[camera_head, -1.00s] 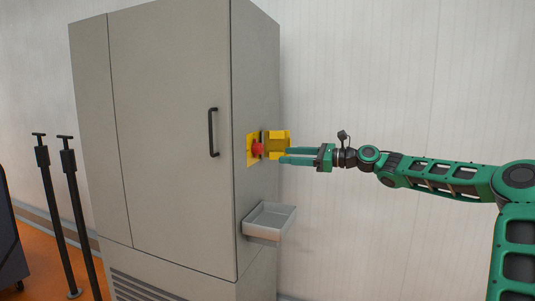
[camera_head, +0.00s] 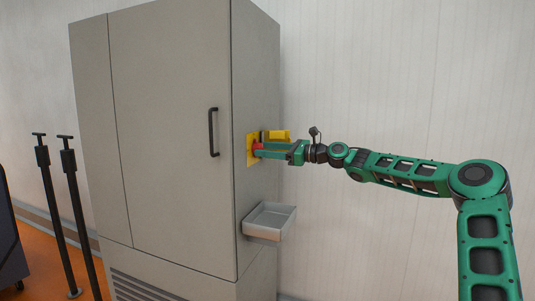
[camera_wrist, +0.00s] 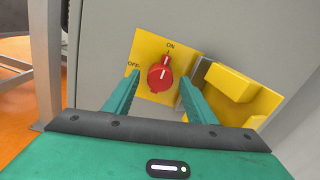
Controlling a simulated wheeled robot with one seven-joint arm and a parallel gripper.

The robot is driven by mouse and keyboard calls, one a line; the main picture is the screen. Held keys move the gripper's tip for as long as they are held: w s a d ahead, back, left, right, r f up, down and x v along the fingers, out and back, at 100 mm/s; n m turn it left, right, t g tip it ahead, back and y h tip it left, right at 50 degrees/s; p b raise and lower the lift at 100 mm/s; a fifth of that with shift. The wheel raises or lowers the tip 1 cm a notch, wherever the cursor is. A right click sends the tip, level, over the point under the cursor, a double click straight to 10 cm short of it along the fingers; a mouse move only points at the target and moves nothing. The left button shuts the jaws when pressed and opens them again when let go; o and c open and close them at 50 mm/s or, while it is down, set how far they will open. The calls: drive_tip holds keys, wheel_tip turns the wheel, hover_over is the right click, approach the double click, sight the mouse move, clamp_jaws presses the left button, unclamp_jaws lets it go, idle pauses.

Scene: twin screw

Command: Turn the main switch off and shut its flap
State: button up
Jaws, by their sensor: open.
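The main switch is a red rotary knob (camera_wrist: 160,75) on a yellow plate (camera_wrist: 150,48) on the cabinet's side. In the wrist view its white mark points up towards ON; OFF is printed to the left. The yellow flap (camera_wrist: 262,97) stands open to the right of the plate; it also shows in the head view (camera_head: 279,135). My gripper (camera_wrist: 157,92) is open, with one finger on each side of the knob. Whether the fingers touch the knob I cannot tell. In the head view my gripper (camera_head: 268,150) partly hides the knob (camera_head: 258,146).
The grey cabinet (camera_head: 170,120) has a black door handle (camera_head: 213,132). A grey tray (camera_head: 268,233) juts from its side below the switch. Two black posts (camera_head: 57,210) stand at the left. The wall side at the right is clear apart from my arm.

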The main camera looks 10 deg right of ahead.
drive_tip(key=shift+c, duration=0.2)
drive_tip(key=c, duration=1)
drive_tip(key=shift+n, duration=0.4)
drive_tip(key=n, duration=1.7)
drive_tip(key=shift+s+a+f, duration=0.1)
drive_tip(key=shift+a+f, duration=0.1)
drive_tip(key=shift+a, duration=0.05)
drive_tip(key=shift+f, duration=0.1)
